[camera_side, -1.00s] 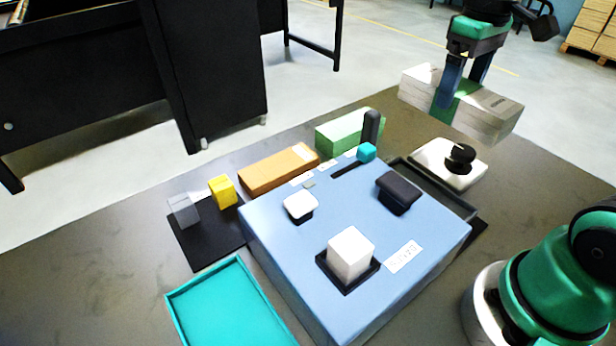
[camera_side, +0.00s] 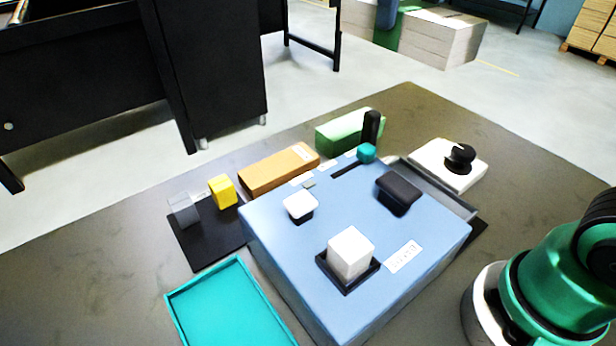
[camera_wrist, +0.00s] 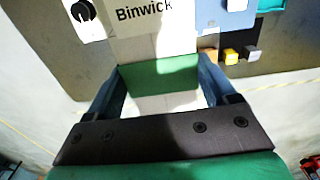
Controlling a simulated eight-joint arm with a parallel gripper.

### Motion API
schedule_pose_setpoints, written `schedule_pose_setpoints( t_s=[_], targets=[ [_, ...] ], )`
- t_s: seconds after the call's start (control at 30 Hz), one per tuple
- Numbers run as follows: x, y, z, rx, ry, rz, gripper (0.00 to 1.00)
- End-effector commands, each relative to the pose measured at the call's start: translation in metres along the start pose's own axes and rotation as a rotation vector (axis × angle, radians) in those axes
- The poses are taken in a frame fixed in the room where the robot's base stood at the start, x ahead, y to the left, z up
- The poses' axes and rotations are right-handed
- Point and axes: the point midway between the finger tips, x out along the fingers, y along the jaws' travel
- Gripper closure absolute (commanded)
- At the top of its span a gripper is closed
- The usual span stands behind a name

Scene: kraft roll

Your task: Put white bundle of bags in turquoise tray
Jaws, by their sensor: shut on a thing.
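The white bundle of bags (camera_side: 440,38), wrapped with a green band, hangs high at the top of the side view, beyond the table's back edge in the picture. In the wrist view the bundle (camera_wrist: 160,45) shows the word "Binwick" and its green band between my fingers. My gripper (camera_wrist: 160,84) is shut on it across the band; in the side view only part of my gripper (camera_side: 387,28) shows, the rest is out of frame. The turquoise tray (camera_side: 190,288) lies at the front left of the table, its near end cut off; no bundle is in it.
A blue box (camera_side: 290,245) with a white block, knobs and a lever stands between the tray and my base. Behind it are an orange box (camera_side: 278,170), a green box (camera_side: 350,130) and a white unit with a black knob (camera_side: 440,165). Yellow and grey blocks sit on a black mat.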

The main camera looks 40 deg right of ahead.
Motion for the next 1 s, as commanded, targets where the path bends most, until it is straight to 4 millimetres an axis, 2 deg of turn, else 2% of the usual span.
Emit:
schedule_pose_setpoints(
  t_s=[0.1,0.23,0.3,0.4,0.5,0.8,1.0],
  targets=[
    [-0.003,-0.053,-0.015,-0.018,0.000,0.000,0.83],
    [-0.002,-0.120,-0.018,-0.019,0.000,0.000,0.83],
    [-0.001,-0.156,-0.013,-0.018,0.000,0.000,0.83],
    [0.002,-0.198,-0.001,-0.015,0.000,0.000,0.83],
    [0.004,-0.230,0.013,-0.011,0.001,0.000,0.83],
    [0.011,-0.291,0.052,-0.006,0.001,0.000,0.83],
    [0.033,-0.288,0.049,0.002,0.001,0.000,0.83]
  ],
)
